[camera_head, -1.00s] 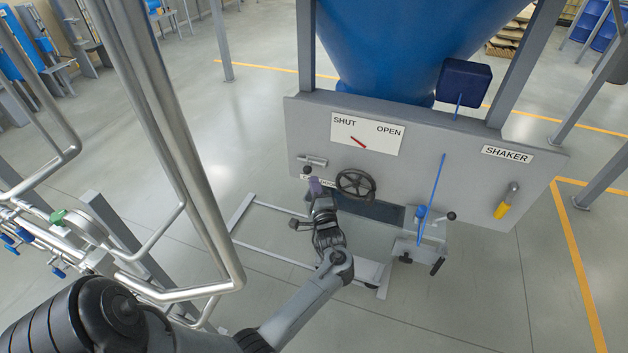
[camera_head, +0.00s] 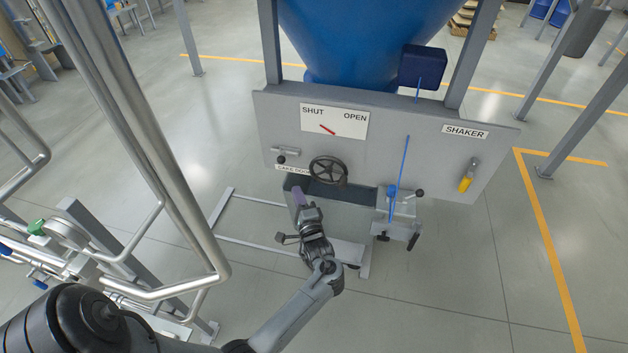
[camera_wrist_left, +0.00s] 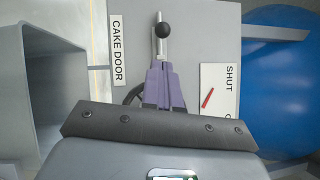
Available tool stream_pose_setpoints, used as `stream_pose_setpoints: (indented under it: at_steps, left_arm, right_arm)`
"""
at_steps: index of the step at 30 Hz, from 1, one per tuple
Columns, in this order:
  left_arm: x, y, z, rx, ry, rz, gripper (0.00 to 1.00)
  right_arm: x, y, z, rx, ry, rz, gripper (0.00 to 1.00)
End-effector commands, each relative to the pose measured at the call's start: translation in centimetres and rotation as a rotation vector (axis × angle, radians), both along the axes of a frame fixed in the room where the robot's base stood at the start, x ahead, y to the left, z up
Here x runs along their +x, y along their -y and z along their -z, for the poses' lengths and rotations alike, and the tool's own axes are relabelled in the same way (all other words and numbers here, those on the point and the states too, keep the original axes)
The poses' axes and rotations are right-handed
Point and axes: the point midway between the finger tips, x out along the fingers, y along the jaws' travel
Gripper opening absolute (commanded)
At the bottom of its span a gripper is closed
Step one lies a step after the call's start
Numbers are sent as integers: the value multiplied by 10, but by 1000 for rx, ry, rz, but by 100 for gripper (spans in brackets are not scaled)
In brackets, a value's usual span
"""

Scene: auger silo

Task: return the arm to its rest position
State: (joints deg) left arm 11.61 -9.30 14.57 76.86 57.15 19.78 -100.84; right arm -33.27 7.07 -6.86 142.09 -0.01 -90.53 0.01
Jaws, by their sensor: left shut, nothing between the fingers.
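My left gripper (camera_head: 299,197) has purple fingers, shut with nothing between them. It hovers in front of the grey panel (camera_head: 400,130), below the label "CAKE DOOR" (camera_head: 292,169). In the left wrist view, the shut fingers (camera_wrist_left: 166,84) point towards a metal bolt with a black ball knob (camera_wrist_left: 166,30). The bolt also shows in the head view (camera_head: 285,151), with a visible distance between its knob and the fingers. My left forearm reaches in from the lower left. My right gripper is not in view.
The panel carries a handwheel (camera_head: 328,171), a SHUT/OPEN gauge (camera_head: 334,120) and a yellow-handled SHAKER lever (camera_head: 467,176). A blue hopper (camera_head: 350,40) rises behind. Steel pipes (camera_head: 150,140) stand left, near my arm. Floor at the right is open.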

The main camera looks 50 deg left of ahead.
Motion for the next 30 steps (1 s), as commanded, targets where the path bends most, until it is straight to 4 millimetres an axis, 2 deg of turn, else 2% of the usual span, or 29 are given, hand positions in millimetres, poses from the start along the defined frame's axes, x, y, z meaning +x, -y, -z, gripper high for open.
stream_pose_setpoints:
  at_steps: [6, 8, 10, 12, 15, 18, 20, 23, 26, 30]
  left_arm:
    - [-9, -1, 8, 1, -25, 0, 0]
    - [-20, -3, 17, 7, -53, -2, 0]
    - [-38, -6, 29, 20, -102, 3, 0]
    - [-58, -9, 33, 46, -139, 16, 0]
    - [-79, -9, 23, 86, -160, 80, 0]
    - [-86, 1, 14, 16, -152, 216, 0]
    - [-85, 17, 11, -94, -119, 330, 0]
    - [-82, 58, 9, -343, -66, 504, 0]
    - [-85, 112, 6, -629, -42, 631, 0]
    - [-108, 192, -6, -1034, -66, 698, 0]
  right_arm:
    - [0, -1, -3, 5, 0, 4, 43]
    - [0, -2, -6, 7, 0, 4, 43]
    - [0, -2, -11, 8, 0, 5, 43]
    - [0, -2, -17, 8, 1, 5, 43]
    - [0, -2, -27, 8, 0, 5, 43]
    - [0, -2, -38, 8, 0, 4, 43]
    - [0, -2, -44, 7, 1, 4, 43]
    - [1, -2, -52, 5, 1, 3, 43]
    - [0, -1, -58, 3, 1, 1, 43]
    - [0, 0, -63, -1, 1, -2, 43]
